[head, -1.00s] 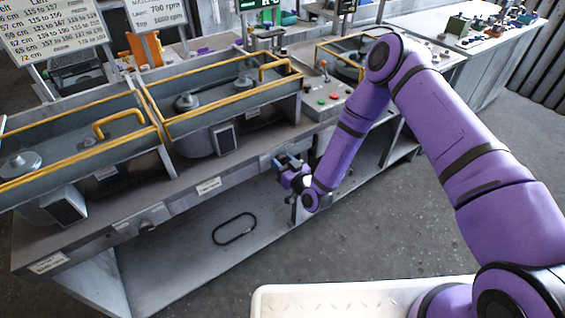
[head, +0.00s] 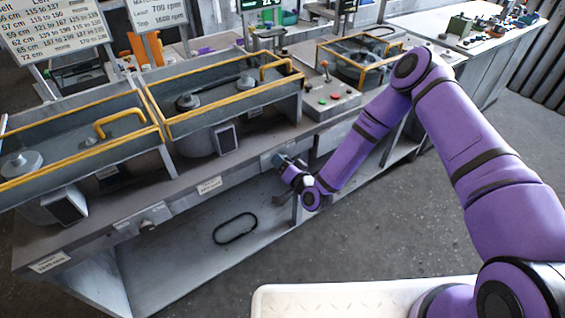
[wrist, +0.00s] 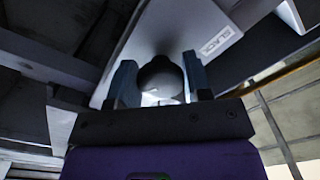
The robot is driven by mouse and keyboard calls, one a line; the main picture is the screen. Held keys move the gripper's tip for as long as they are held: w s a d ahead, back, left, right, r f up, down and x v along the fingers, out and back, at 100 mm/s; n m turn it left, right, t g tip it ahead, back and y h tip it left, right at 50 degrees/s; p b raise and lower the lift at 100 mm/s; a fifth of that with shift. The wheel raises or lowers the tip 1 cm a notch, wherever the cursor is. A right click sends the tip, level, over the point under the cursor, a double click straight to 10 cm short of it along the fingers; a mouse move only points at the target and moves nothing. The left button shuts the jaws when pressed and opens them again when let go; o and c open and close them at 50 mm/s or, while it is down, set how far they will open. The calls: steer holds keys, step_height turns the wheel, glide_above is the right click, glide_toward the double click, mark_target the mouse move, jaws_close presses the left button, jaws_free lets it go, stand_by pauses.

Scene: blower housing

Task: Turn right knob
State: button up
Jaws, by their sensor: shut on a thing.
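The right knob (wrist: 160,76) shows in the wrist view as a dark rounded shape between the two fingers of my gripper (wrist: 160,84). My gripper is shut on it. In the head view my gripper (head: 286,163) is at the bench's front panel, below the right housing, and mostly hides this knob. The left knob (head: 148,223) sits on the same front panel further left, clear of my arm.
Two yellow-railed housings (head: 222,112) stand on the bench, with a control box (head: 328,96) to their right. A black belt loop (head: 235,228) lies on the lower shelf. Open floor (head: 400,225) lies in front of the bench.

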stand_by(0.4)
steer(key=o, duration=0.9)
steer(key=shift+s+d, duration=0.1)
steer(key=v, duration=1)
steer(key=shift+s+d, duration=0.2)
steer(key=shift+s, duration=0.05)
